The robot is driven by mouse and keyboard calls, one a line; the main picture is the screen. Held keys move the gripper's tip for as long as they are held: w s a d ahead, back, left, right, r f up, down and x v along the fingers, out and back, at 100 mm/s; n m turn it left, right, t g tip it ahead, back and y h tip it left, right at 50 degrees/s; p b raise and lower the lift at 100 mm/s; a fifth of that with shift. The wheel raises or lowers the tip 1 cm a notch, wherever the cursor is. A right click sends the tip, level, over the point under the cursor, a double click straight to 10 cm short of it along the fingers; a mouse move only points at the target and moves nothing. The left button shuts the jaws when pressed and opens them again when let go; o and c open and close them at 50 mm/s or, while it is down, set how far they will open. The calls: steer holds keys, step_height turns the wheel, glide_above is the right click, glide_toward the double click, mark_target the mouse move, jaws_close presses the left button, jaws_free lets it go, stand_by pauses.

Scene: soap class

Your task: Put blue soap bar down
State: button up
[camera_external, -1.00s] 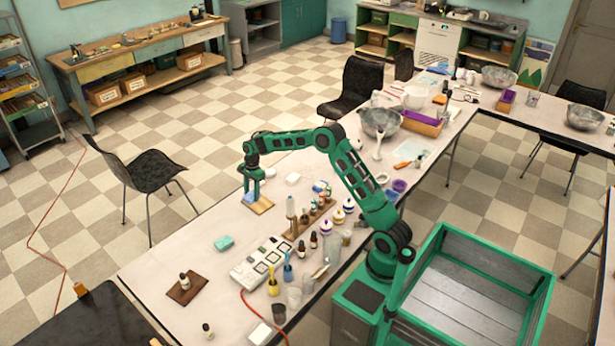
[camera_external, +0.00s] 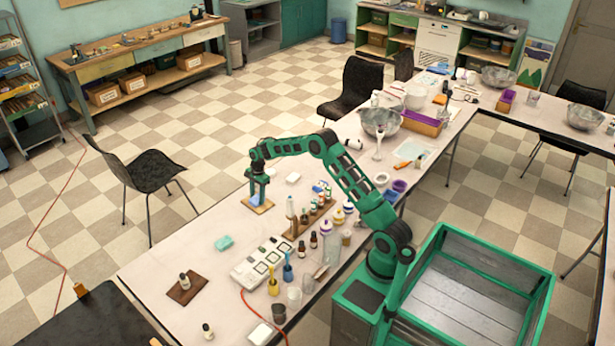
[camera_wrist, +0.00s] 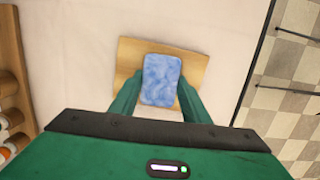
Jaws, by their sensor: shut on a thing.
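The blue soap bar (camera_wrist: 161,80) is marbled blue and sits between the two fingers of my gripper (camera_wrist: 160,101) in the wrist view. My gripper is shut on its sides. Below it is a light wooden board (camera_wrist: 198,66), which shows around the bar on several sides. In the external view my gripper (camera_external: 259,190) points down over the board (camera_external: 265,208), with the blue bar (camera_external: 255,200) low at its fingertips. I cannot tell whether the bar touches the board.
A teal bar (camera_external: 224,242) lies on the table to the left. A wooden rack (camera_external: 305,222) with bottles stands close on the right, and a white device (camera_external: 262,262) is nearer the front. A white block (camera_external: 293,178) lies behind. Bare tabletop is left of the board.

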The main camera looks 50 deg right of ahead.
steer(key=o, duration=1.1)
step_height(320, 180, up, 12)
steer(key=d, duration=0.2)
steer(key=s+d+r+n+h, duration=0.1)
steer(key=s+d+r+n, duration=0.1)
steer(key=s+d+r, duration=0.3)
steer(key=s+d+r+n+h, duration=0.1)
steer(key=s+r, duration=0.2)
steer(key=s, duration=0.4)
steer(key=s+d+r+n, duration=0.2)
steer(key=s+d, duration=0.1)
steer(key=s, duration=0.5)
steer(key=s+d+r+n, duration=0.1)
steer(key=s+d+r, duration=0.15)
steer(key=s, duration=0.55)
steer(key=s+f+n, duration=0.2)
steer(key=s+f, duration=0.1)
steer(key=s, duration=1.1)
steer(key=s+f+n, duration=0.3)
steer(key=s, duration=1.2)
steer(key=shift+s+d+n, duration=0.2)
steer(key=shift+d+n, duration=0.1)
